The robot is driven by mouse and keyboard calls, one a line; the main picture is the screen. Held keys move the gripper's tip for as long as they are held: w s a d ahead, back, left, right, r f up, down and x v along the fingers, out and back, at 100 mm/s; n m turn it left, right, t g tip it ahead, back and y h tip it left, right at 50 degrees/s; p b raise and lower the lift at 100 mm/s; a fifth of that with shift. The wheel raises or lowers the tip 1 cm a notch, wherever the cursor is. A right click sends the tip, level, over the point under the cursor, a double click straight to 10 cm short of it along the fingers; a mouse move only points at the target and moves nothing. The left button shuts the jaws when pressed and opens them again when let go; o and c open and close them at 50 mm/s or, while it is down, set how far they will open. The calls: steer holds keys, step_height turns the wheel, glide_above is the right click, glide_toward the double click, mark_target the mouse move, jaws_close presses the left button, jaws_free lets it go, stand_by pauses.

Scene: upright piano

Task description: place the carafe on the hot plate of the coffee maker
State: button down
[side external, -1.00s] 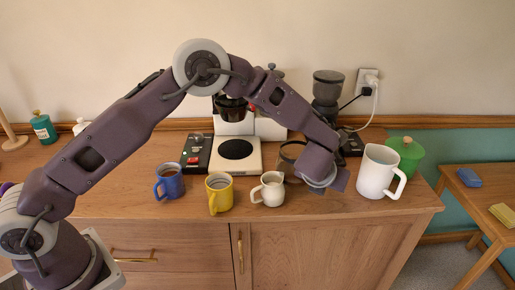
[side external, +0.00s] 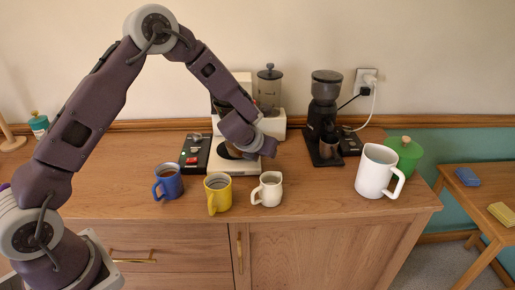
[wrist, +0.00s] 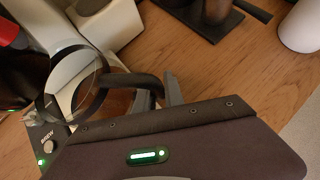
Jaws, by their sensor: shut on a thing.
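My gripper (side external: 247,150) is shut on the black handle of the glass carafe (wrist: 76,84); the fingers (wrist: 160,90) show around the handle in the wrist view. In the side view only a brownish bit of the carafe (side external: 231,151) shows, the rest hidden by my gripper. The white coffee maker (side external: 272,125) stands at the back, with its base (side external: 217,167) out front. The carafe is over or on this base, in front of the tower. The dark hot plate is hidden, and I cannot tell whether the carafe touches it.
A black control panel (side external: 194,155) is left of the base. Blue (side external: 169,183), yellow (side external: 218,194) and cream (side external: 268,190) mugs stand in front.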

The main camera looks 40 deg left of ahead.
steer(key=a, duration=0.4)
steer(key=shift+s, duration=0.1)
steer(key=shift+f, duration=0.3)
steer(key=shift+f, duration=0.15)
steer(key=c, duration=1.4)
jaws_free()
steer(key=shift+c, duration=0.2)
